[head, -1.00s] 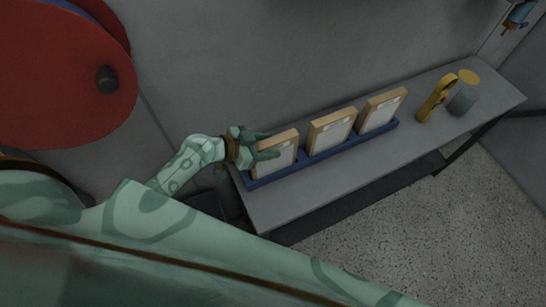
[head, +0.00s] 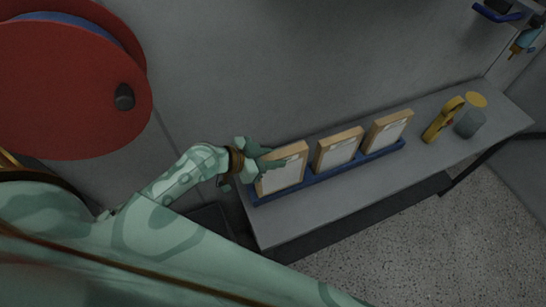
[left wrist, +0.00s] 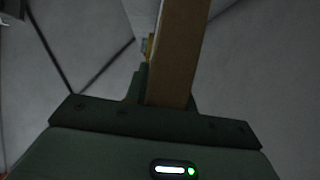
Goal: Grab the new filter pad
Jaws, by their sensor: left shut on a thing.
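Three filter pads with tan frames and white faces stand in a row at a blue rack (head: 325,175) on the grey bench. My left gripper (head: 262,165) is shut on the leftmost filter pad (head: 284,177), at its left side. In the left wrist view, the pad's tan edge (left wrist: 178,50) rises from between the fingers, and most of its face is out of view. The middle pad (head: 339,149) and the right pad (head: 388,131) stand apart from the gripper. Whether the held pad's lower edge still touches the rack is hard to tell. My right gripper is not in view.
A yellow tool (head: 444,119) and a grey cylinder (head: 468,124) with a yellow disc stand toward the right end of the bench (head: 420,160). A large red reel (head: 60,90) is at the upper left. The bench front is clear.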

